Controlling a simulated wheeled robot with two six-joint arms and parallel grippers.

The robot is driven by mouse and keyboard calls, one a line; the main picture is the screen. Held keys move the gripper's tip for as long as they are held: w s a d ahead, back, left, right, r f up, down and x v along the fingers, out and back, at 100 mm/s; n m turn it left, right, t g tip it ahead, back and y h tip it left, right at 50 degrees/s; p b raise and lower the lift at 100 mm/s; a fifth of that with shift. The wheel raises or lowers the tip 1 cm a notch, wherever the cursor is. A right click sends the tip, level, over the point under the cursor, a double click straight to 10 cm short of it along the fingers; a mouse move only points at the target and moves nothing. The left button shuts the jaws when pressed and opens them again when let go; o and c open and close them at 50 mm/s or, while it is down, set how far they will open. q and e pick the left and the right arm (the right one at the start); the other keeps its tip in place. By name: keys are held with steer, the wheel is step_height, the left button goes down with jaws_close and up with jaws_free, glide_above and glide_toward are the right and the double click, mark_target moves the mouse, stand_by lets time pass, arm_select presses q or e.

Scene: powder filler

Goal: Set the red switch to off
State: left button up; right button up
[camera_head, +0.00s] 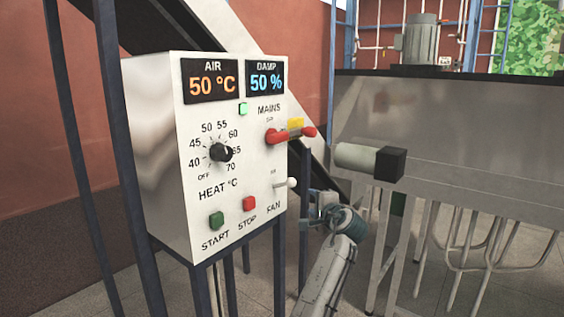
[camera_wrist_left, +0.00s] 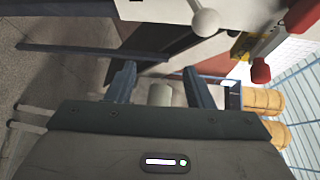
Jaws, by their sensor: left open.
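The red switch (camera_head: 277,136) is a red lever on the panel's right part, under the word MAINS. It sticks out sideways past the panel edge, with a yellow plate (camera_head: 295,125) behind it. In the left wrist view the red switch (camera_wrist_left: 262,71) is at the upper right, partly cut off. My left gripper (camera_head: 317,198) is below and right of the switch, apart from it, beside the panel's right edge. Its two fingers are spread in the left wrist view (camera_wrist_left: 160,75), with nothing between them. My right gripper is not in view.
The white control box (camera_head: 158,150) carries a black heat dial (camera_head: 221,152), a green START button (camera_head: 216,220), a red STOP button (camera_head: 249,203) and a white FAN lever (camera_head: 291,183) near my left gripper. A green lamp (camera_head: 243,109) is lit. A metal machine (camera_head: 450,130) stands right.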

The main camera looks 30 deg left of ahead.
mark_target(281, 139)
arm_select(q)
steer(key=s+a+r+n+g+y, duration=0.1)
steer(key=s+r+y, duration=0.15)
steer(key=r, duration=0.65)
steer(key=s+a+r+n+g+y, duration=0.1)
steer(key=s+r+n, duration=0.15)
steer(key=r, duration=0.65)
steer(key=shift+m+h, duration=0.25)
steer(key=shift+m, duration=0.1)
steer(key=p+x, duration=0.5)
steer(key=x, duration=0.4)
steer(key=shift+a+r, duration=0.15)
steer(key=shift+a, duration=0.15)
steer(key=shift+w+a, duration=0.2)
steer(key=shift+a, duration=0.05)
steer(key=shift+c, duration=0.5)
